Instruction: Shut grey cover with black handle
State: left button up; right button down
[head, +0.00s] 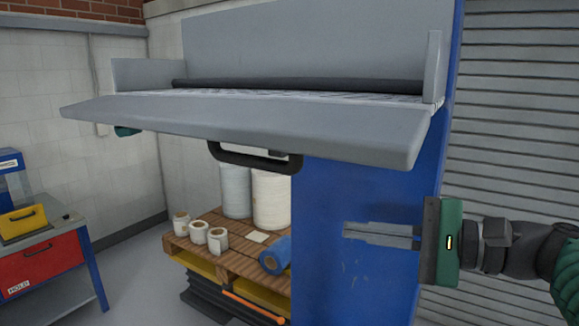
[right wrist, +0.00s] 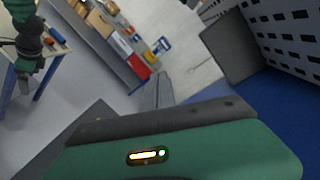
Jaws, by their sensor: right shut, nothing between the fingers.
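The grey cover (head: 255,125) spans the upper middle of the head view as a broad slab jutting out toward me, with its far side against the grey machine housing. Its black handle (head: 255,160) hangs below the front edge. My right gripper (head: 346,232) is shut and empty, below and to the right of the handle, in front of the blue side panel. Its fingers point left and also show in the right wrist view (right wrist: 160,88). My left gripper (right wrist: 23,85) seems to show small at the left of that view; its jaws are unclear. A green piece (head: 127,131) peeks out below the cover's left end.
The blue panel (head: 350,285) stands behind my right gripper. Under the cover, a wooden pallet (head: 215,255) carries white rolls and a blue roll (head: 275,256). A bench with a red drawer (head: 42,265) stands at the left. Clear floor lies between bench and pallet.

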aim_at(290, 169)
jog(key=s+r+n+y, duration=0.2)
jog(key=s+r+y, duration=0.15)
jog(key=r, duration=0.45)
jog(key=shift+g+h, duration=0.3)
jog(key=shift+h, duration=0.05)
jog(key=a+r+p, duration=0.1)
jog(key=a, duration=0.2)
jog(key=a+p, duration=0.1)
jog(key=a, duration=0.3)
jog(key=w+a+r+p, duration=0.1)
jog(key=a, duration=0.3)
jog(key=shift+r, duration=0.3)
jog(key=shift+s, duration=0.25)
jog(key=shift+w+d, duration=0.1)
jog(key=shift+w, duration=0.1)
jog(key=shift+w, duration=0.1)
